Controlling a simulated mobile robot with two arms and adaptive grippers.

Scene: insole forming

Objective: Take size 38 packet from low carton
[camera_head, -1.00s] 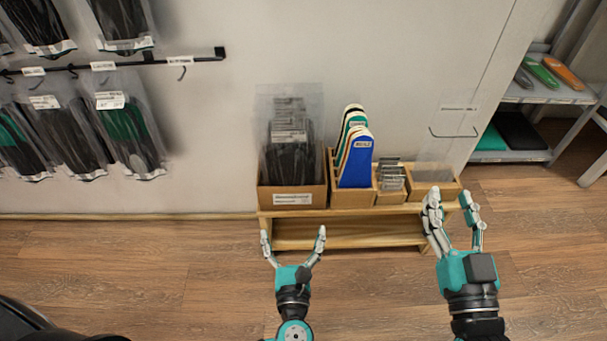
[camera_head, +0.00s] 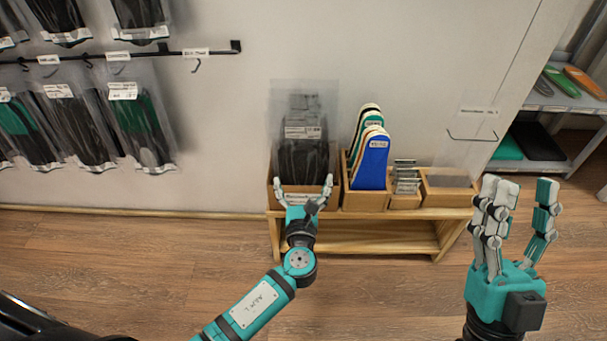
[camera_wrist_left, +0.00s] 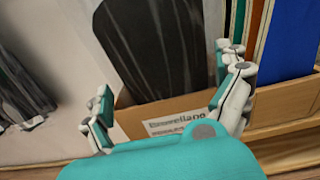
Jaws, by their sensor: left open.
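The low carton (camera_head: 341,194) is a brown cardboard box with a white label, standing on a low wooden bench. Clear packets with dark insoles (camera_head: 303,155) stand upright in it; the size on their labels is too small to read. The front packet (camera_wrist_left: 150,45) and the carton's front (camera_wrist_left: 165,120) also show in the left wrist view. My left gripper (camera_head: 304,186) is open, in front of the carton and just short of the packets, with its fingers spread to either side. My right gripper (camera_head: 520,205) is open and empty, right of the bench.
Blue, green and white insole shapes (camera_head: 371,160) stand in a wooden box beside the carton. Small metal pieces (camera_head: 406,176) and a flatter box (camera_head: 450,187) lie further right. Packets hang from a wall rail (camera_head: 130,55) at left. The floor in front is clear.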

